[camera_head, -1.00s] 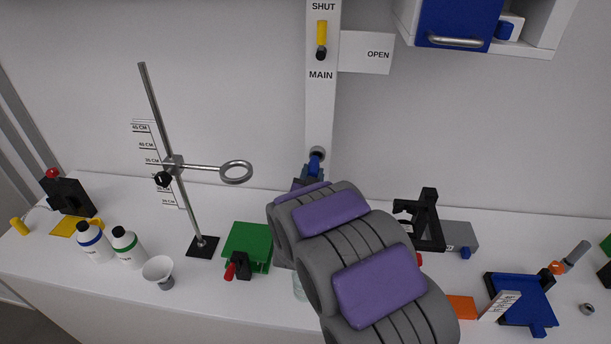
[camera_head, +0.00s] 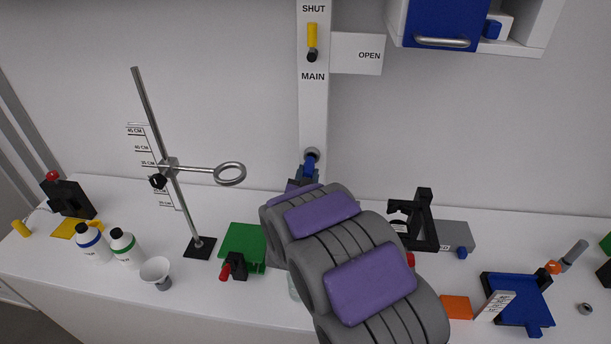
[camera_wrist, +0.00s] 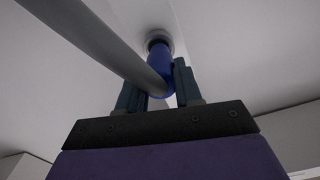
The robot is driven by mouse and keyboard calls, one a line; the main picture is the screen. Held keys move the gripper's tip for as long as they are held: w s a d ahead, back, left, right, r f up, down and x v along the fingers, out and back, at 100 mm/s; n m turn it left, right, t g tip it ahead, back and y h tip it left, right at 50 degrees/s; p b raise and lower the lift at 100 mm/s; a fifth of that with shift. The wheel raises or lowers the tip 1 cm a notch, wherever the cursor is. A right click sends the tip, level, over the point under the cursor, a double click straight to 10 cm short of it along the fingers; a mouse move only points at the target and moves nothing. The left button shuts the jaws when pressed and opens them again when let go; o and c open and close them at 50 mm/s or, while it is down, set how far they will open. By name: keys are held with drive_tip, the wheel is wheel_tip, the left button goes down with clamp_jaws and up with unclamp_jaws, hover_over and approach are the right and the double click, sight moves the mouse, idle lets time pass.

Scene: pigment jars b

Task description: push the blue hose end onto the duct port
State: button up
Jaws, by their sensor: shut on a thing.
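The blue hose end (camera_head: 310,162) is at the duct port (camera_head: 312,153), low on the white column in the head view. In the wrist view, the blue hose end (camera_wrist: 159,64) points at the round grey duct port (camera_wrist: 158,38). The two meet or overlap in that view, and I cannot tell how far the end sits on the port. My gripper (camera_wrist: 160,84) is shut on the hose end, one dark finger on each side. The grey hose (camera_wrist: 105,45) runs from it to the upper left. In the head view my arm hides most of my gripper (camera_head: 304,178).
A ring stand (camera_head: 178,170) stands left of my arm, its ring (camera_head: 230,173) near the column. A green block (camera_head: 241,243), bottles (camera_head: 124,247) and a cup (camera_head: 155,271) are on the left. A black frame (camera_head: 424,220) and a blue tray (camera_head: 516,300) are on the right.

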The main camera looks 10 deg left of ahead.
drive_tip(key=shift+d+r+b, duration=0.1)
drive_tip(key=shift+d+b, duration=0.4)
drive_tip(key=shift+d, duration=0.3)
drive_tip(key=shift+a, duration=0.1)
idle(0.8)
drive_tip(key=shift+a, duration=0.1)
drive_tip(key=shift+w+a, duration=0.25)
drive_tip(key=shift+a, duration=0.15)
drive_tip(key=shift+w+d, duration=0.2)
drive_tip(key=shift+d, duration=0.25)
drive_tip(key=shift+s, duration=0.1)
